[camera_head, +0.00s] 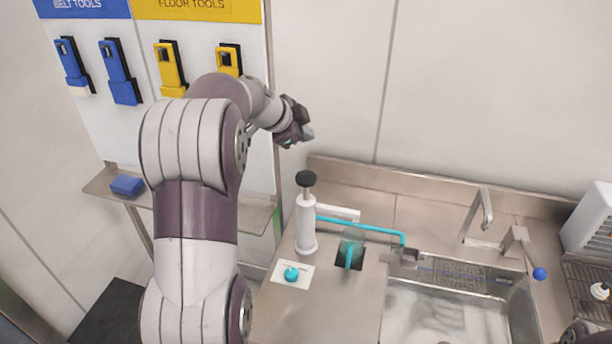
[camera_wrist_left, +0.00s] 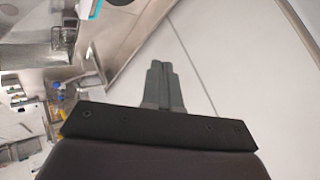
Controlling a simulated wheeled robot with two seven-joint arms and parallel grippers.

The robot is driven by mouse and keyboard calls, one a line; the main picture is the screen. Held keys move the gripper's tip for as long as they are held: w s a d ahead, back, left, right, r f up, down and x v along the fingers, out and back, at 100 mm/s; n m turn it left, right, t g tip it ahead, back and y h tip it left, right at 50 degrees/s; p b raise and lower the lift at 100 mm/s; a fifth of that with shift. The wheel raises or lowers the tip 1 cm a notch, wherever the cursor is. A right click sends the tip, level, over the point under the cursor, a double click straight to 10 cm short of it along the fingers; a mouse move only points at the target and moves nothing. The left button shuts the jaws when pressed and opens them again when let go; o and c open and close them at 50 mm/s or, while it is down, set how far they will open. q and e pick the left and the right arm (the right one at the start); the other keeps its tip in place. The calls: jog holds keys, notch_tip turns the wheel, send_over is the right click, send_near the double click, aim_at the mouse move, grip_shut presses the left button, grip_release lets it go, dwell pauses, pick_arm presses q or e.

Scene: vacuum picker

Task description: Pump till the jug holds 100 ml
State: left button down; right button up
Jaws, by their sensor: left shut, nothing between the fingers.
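The white hand pump (camera_head: 306,222) stands upright on the steel counter, with its black knob (camera_head: 306,178) raised on a short rod. A clear jug (camera_head: 352,241) with a teal handle stands on a dark square right of the pump; its liquid level cannot be read. A teal tube (camera_head: 372,228) runs from the pump past the jug towards the sink. My left gripper (camera_head: 307,136) is above the pump's knob and apart from it. Its fingers are together and empty, also in the left wrist view (camera_wrist_left: 160,68).
A white plate with a teal knob (camera_head: 291,274) lies in front of the pump. A sink (camera_head: 450,312) with a tap (camera_head: 480,215) and a blue-ended lever (camera_head: 539,273) is at right. A tool board (camera_head: 100,130) hangs behind my left arm, above a shelf with a blue block (camera_head: 127,185).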

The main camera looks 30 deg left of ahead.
pick_arm(q)
jog(key=b, duration=0.2)
send_over(304, 178)
notch_tip(304, 178, down, 6)
jog(key=shift+f, duration=0.2)
jog(key=f+b, duration=0.2)
jog(key=shift+b, duration=0.4)
jog(key=shift+f+b, duration=0.25)
jog(key=shift+b, duration=0.2)
dwell(1.3)
jog(key=shift+f+b, duration=0.35)
jog(key=shift+b, duration=0.6)
